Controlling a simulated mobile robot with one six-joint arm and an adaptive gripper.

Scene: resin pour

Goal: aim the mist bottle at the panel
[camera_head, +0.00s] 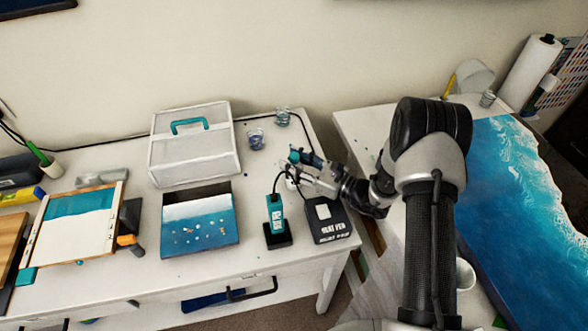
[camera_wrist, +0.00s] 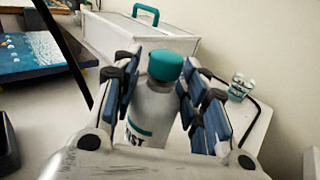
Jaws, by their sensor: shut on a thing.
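The mist bottle (camera_wrist: 153,108) is a grey bottle with a teal cap and a partly hidden label, upright between the blue finger pads in the wrist view. My gripper (camera_wrist: 157,82) is shut on its body; it also shows in the head view (camera_head: 303,172), at the right end of the left table. A blue and white panel (camera_head: 200,222) with small shells lies on that table, left of my gripper, and its edge shows in the wrist view (camera_wrist: 38,52). A larger blue ocean panel (camera_head: 505,185) lies on the right table.
A white case (camera_head: 193,150) with a teal handle stands behind the small panel. A heat pen (camera_head: 275,214) in its stand and its black box (camera_head: 327,220) stand in front of my gripper. A framed board (camera_head: 72,225) is at left.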

